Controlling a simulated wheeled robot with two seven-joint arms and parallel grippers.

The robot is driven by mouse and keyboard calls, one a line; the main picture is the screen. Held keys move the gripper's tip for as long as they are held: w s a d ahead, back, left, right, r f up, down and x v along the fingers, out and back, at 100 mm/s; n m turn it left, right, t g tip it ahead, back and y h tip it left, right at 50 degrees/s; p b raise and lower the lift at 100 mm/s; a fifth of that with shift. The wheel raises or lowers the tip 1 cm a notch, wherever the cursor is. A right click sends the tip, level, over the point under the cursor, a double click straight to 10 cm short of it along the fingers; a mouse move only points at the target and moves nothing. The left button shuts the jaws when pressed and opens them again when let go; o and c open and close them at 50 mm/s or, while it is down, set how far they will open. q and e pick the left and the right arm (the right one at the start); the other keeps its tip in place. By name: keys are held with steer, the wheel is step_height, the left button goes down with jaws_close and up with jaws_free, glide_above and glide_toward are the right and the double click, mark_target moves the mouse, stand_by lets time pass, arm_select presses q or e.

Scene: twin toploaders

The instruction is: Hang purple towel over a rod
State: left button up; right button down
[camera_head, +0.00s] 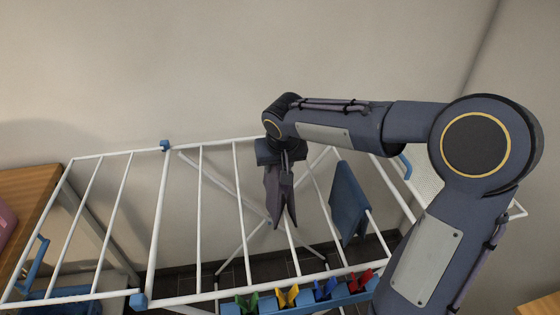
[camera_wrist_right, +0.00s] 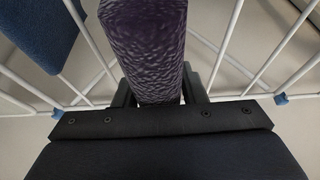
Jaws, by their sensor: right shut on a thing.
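A purple towel (camera_head: 279,195) hangs from my right gripper (camera_head: 281,165) in the head view, narrow and bunched, over the middle of the drying rack. In the right wrist view the towel (camera_wrist_right: 146,45) fills the space between the fingers of my right gripper (camera_wrist_right: 158,88), which is shut on it. The white rods of the rack (camera_head: 240,208) run below and beside the towel. I cannot tell whether the towel touches a rod. My left gripper is not in view.
A blue cloth (camera_head: 348,203) hangs over the rack right of the towel and shows in the right wrist view (camera_wrist_right: 38,32). Colored clips (camera_head: 288,296) line the rack's front edge. A wooden surface (camera_head: 28,195) stands at left. Rods left of the towel are bare.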

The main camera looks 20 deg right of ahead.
step_height(320, 180, down, 4)
steer(key=shift+r+b, duration=0.1)
steer(key=shift+b, duration=1.1)
step_height(320, 180, down, 3)
steer(key=b, duration=0.2)
steer(key=shift+f+b, duration=0.2)
steer(key=shift+b, duration=0.2)
steer(key=shift+f+b, duration=0.7)
steer(key=shift+f, duration=0.2)
steer(key=shift+f+b, duration=1.45)
steer(key=shift+f, duration=0.3)
steer(key=c, duration=0.8)
jaws_free()
steer(key=shift+f, duration=0.1)
